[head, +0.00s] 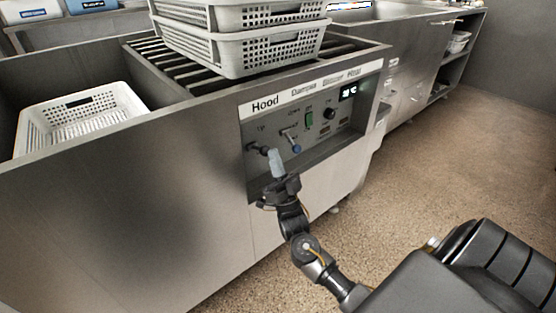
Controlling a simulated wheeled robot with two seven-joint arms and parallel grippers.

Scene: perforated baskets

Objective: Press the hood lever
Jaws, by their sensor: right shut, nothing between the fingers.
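The hood lever (254,147) is a small dark lever on the recessed control panel (321,133), below the "Hood" label. My right gripper (275,156) is in front of the panel with its pale fingers together, pointing up at the lever. The fingertips are right beside the lever's right end and cover part of that area. I cannot tell whether they touch it. My right gripper is shut and holds nothing. My left gripper is not in view.
A second lever with a blue knob (296,148), a green switch (309,118) and a dark dial (330,113) sit to the right on the panel. Stacked perforated baskets (265,52) stand on the slatted top. Another white basket (82,122) sits in the basin at left.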

